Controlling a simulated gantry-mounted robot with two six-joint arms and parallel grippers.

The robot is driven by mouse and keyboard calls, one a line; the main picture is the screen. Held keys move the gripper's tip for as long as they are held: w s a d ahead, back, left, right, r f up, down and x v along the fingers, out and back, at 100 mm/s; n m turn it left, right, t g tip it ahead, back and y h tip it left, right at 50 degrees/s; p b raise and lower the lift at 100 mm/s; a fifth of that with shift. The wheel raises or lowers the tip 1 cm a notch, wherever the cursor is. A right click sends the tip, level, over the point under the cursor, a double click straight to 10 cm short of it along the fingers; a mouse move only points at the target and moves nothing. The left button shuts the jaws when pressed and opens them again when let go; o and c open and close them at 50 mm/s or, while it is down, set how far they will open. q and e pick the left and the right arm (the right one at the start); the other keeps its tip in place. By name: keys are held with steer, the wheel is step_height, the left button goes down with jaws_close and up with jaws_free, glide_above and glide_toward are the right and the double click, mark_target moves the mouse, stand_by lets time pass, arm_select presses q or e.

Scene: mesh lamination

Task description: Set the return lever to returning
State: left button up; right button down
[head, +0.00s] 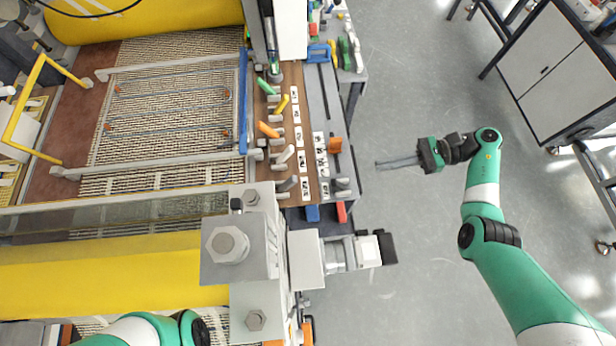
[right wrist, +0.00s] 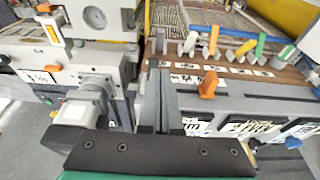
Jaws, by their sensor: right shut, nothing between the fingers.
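A row of levers stands on a brown panel (head: 314,187) beside the mesh machine in the head view: a green lever (head: 266,86), a yellow lever (head: 282,104), an orange lever (head: 268,130), a white lever (head: 285,154) and a grey lever (head: 288,184). A separate orange lever (head: 335,145) stands on the outer grey strip; it shows upright in the right wrist view (right wrist: 208,85). The labels are too small to read, so I cannot tell which is the return lever. My right gripper (head: 378,165) is shut and empty, right of the panel, apart from every lever. My left gripper is out of view.
A grey motor block (head: 340,254) juts out at the machine's near corner. Red and blue blocks (head: 327,212) sit at the panel's near end. A white cabinet (head: 550,70) stands at the right. The grey floor around my right gripper is clear.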

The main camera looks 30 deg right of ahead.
steer(key=b, duration=0.6)
glide_toward(287, 185)
steer(key=x, duration=0.2)
steer(key=f+p+x, duration=0.1)
steer(key=x, duration=0.1)
steer(key=shift+w+a+f, duration=0.1)
steer(key=shift+w+a, duration=0.05)
steer(key=shift+w, duration=0.15)
steer(key=shift+p, duration=0.3)
